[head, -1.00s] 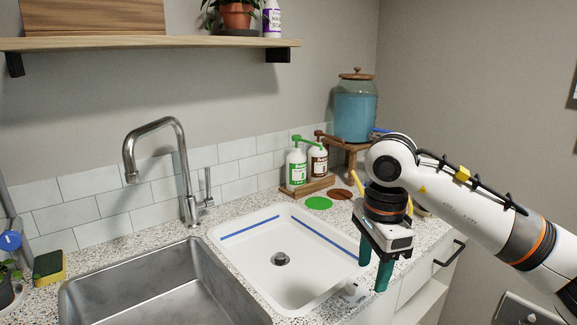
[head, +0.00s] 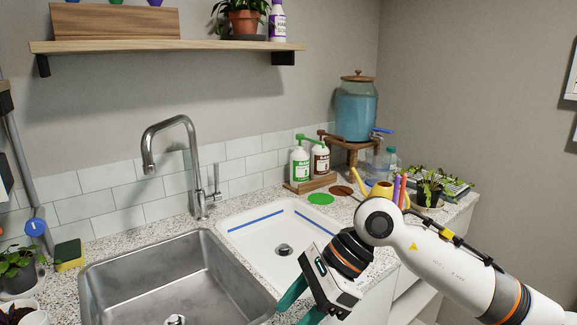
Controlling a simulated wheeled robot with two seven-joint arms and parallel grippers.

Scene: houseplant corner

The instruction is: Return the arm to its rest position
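My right arm comes in from the right, over the counter's front edge. Its gripper (head: 292,313) hangs low near the bottom of the head view, in front of the white basin (head: 232,238) and beside the steel sink (head: 100,283). Its two teal fingers are apart, and nothing shows between them. The lower fingertip is cut off by the picture's edge. My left gripper is not in view.
A tall faucet (head: 190,160) stands behind the sink. Two pump bottles, green-labelled (head: 299,164) and brown-labelled (head: 320,160), stand at the wall. A blue-filled dispenser (head: 356,112) is on a wooden stand. A potted seedling (head: 430,188) stands behind my arm.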

